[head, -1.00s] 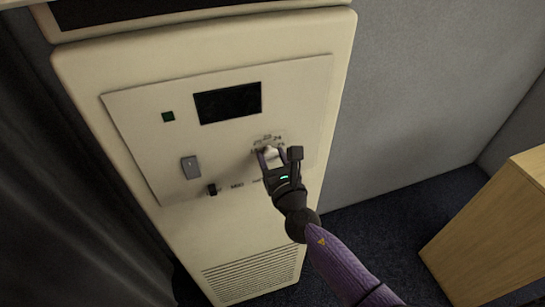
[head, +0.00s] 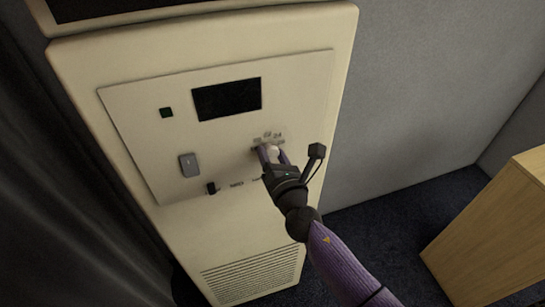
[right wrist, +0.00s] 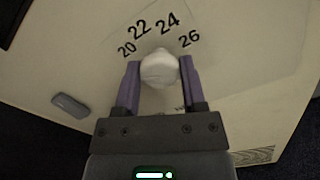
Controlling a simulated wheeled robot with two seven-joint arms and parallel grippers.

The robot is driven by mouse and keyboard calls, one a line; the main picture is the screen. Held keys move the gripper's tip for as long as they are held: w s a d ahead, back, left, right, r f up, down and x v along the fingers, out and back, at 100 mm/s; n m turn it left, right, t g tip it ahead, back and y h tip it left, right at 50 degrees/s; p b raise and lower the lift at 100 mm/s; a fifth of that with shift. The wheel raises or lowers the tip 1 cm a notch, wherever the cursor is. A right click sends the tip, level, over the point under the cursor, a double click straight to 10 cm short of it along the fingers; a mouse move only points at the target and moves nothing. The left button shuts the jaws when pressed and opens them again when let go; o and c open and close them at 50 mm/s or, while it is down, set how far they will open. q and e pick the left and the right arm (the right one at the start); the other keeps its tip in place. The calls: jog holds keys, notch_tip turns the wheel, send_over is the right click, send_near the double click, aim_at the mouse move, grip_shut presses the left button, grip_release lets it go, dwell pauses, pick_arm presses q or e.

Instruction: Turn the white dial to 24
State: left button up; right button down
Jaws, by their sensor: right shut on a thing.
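The white dial (right wrist: 160,69) sits on the cream panel, with the printed numbers 20, 22, 24 and 26 in an arc above it in the right wrist view. A narrow tip at the top of the dial faces between 22 and 24, nearer 24. My right gripper (right wrist: 160,85) is shut on the dial, one purple finger on each side. In the head view the dial (head: 274,150) is partly hidden by my right gripper (head: 273,155). My left gripper is not in view.
A wooden box (head: 495,225) stands at right. Dark curtain (head: 70,200) hangs at left.

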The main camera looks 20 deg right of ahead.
jog(key=m+b, duration=0.1)
jog(key=m, duration=0.4)
jog(key=shift+f+m, duration=0.1)
jog(key=shift+m, duration=0.2)
jog(key=m, duration=1)
jog(key=shift+m, duration=0.4)
jog(key=m, duration=0.4)
jog(key=shift+m+p, duration=0.35)
jog(key=shift+m, duration=0.05)
jog(key=shift+c, duration=0.9)
grip_release()
jog(key=s, duration=1)
jog(key=shift+d, duration=0.15)
